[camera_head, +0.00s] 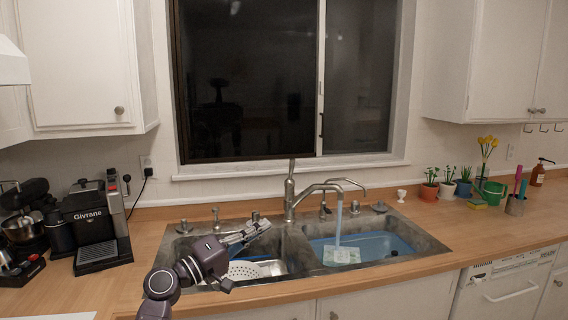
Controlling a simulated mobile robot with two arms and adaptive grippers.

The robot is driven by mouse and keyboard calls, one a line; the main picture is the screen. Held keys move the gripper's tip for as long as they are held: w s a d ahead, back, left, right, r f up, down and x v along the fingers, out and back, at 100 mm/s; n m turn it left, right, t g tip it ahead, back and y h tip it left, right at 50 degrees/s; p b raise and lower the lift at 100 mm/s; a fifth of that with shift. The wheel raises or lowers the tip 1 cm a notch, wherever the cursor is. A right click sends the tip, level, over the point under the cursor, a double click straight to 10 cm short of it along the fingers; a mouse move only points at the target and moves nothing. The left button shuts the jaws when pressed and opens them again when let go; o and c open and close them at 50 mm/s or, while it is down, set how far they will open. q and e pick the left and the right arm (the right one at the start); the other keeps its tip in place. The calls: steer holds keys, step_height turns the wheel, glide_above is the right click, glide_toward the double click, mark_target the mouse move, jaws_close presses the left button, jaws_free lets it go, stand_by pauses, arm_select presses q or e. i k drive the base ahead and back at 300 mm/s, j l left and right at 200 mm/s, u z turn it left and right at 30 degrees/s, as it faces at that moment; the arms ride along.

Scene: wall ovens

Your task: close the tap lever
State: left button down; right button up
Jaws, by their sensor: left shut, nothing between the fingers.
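The metal tap (290,200) stands behind the double sink, with its lever (291,171) pointing up above the body. Its spout (318,188) reaches right, and a stream of water (338,218) falls into the right basin. My left gripper (263,226) is shut and empty over the left basin, in front of and to the left of the tap, apart from the lever. My right gripper is not in view.
The right basin (412,243) holds a blue tub and a sponge-like packet (341,256). The left basin holds a white colander (244,270). A coffee machine (97,225) stands left; potted plants (429,190) stand right. A window (250,80) is behind the tap.

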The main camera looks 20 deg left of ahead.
mark_target(292, 161)
steer(key=i+j, duration=0.35)
steer(key=i, duration=0.2)
steer(key=i+j, duration=0.75)
steer(key=i, duration=0.3)
